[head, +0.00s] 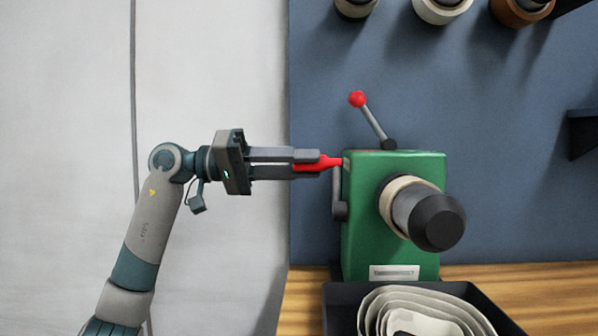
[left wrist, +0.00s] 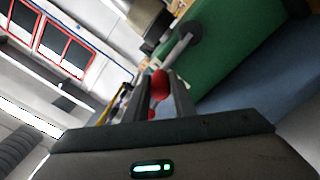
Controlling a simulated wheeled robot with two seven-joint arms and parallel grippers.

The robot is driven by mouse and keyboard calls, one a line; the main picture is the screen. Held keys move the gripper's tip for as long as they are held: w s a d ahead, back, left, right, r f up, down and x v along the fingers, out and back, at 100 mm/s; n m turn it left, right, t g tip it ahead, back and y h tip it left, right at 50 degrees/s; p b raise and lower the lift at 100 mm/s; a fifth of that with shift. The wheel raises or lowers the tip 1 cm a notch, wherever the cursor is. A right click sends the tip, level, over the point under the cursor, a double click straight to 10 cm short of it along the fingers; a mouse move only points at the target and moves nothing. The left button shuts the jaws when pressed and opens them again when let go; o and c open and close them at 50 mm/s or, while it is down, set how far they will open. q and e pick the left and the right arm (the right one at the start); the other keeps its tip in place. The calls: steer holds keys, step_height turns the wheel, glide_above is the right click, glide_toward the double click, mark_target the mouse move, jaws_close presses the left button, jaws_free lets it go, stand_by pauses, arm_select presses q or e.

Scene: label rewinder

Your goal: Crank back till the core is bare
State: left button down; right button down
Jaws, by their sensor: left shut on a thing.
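The green label rewinder (head: 365,245) stands on the wooden bench. Its grey core (head: 408,212) with a black end cap sticks out of the front, and a cream band of label strip sits around the core's inner end. The red crank handle (head: 322,162) is on the machine's left side, at the top of its grey crank arm (head: 340,197). My left gripper (head: 306,163) is shut on the red handle; the handle also shows between the fingers in the left wrist view (left wrist: 158,85). A second lever with a red ball (head: 357,99) leans left on top. My right gripper is not in view.
A black tray (head: 337,296) with loose loops of cream strip (head: 425,300) lies in front of the machine on the wooden bench (head: 520,278). Several rolls (head: 441,8) hang on the blue wall above. A dark bracket (head: 582,135) is at right.

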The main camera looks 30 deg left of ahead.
arm_select(q)
steer(key=shift+s+d+m, duration=0.1)
steer(key=shift+s+m, duration=0.15)
steer(key=shift+m, duration=0.05)
steer(key=c, duration=1.5)
jaws_free()
steer(key=p+v, duration=0.1)
steer(key=v, duration=1.6)
steer(key=shift+a, duration=0.25)
